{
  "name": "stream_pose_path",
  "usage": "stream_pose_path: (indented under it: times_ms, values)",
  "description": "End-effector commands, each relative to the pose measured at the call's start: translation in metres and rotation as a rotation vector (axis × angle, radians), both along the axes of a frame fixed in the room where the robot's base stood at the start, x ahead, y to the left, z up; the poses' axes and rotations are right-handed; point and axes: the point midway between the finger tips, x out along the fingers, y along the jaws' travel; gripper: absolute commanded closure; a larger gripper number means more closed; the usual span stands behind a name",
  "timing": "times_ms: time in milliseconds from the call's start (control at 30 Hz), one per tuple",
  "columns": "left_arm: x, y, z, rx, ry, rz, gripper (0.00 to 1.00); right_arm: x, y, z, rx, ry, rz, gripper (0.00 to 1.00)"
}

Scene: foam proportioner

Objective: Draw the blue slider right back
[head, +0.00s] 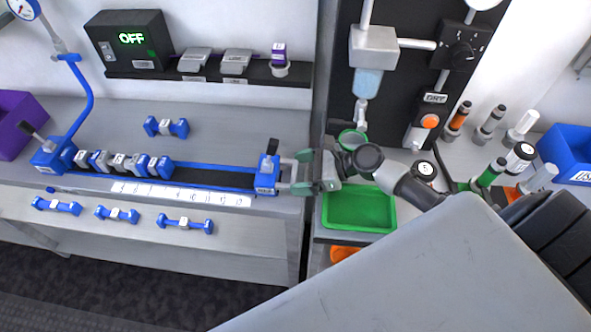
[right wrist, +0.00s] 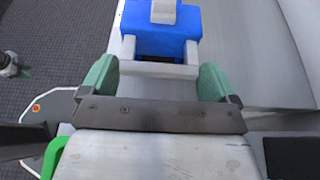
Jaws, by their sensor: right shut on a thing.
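The blue slider (head: 267,174) stands at the right end of a blue-edged rail (head: 215,177) on the grey bench. A pale handle (right wrist: 160,69) sticks out from the slider, which also shows in the right wrist view (right wrist: 160,38). My right gripper (head: 298,172) is shut on this handle, with a green finger at each side of it, as the right wrist view shows (right wrist: 157,80). A row of grey and blue blocks (head: 122,162) sits at the rail's left part, apart from the slider. A small grey-green part at the wrist view's left edge may be my left gripper.
A white scale strip (head: 180,193) runs along the rail's front. Blue dumbbell-shaped pieces lie behind the rail (head: 166,127) and on the front ledge (head: 117,214). A green tray (head: 359,208) lies below my right arm. Bottles (head: 490,172) stand farther right.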

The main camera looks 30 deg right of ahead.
Motion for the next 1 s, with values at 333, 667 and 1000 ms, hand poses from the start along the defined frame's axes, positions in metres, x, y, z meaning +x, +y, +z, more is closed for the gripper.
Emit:
stream_pose_path:
  times_ms: [333, 667, 1000]
  values:
    - [0.0, 0.0, 0.0, 0.0, 0.0, 0.0, 0.57, 0.0, -0.001, -0.001, -0.003, 0.001, -0.001, 0.0]
    - [0.0, 0.0, -0.009, 0.001, 0.001, 0.001, 0.57, -0.024, -0.035, 0.012, -0.006, 0.004, -0.002, 0.0]
    - [-0.001, 0.0, -0.017, 0.001, 0.001, 0.001, 0.57, -0.054, -0.079, 0.036, -0.003, 0.002, -0.002, 0.0]
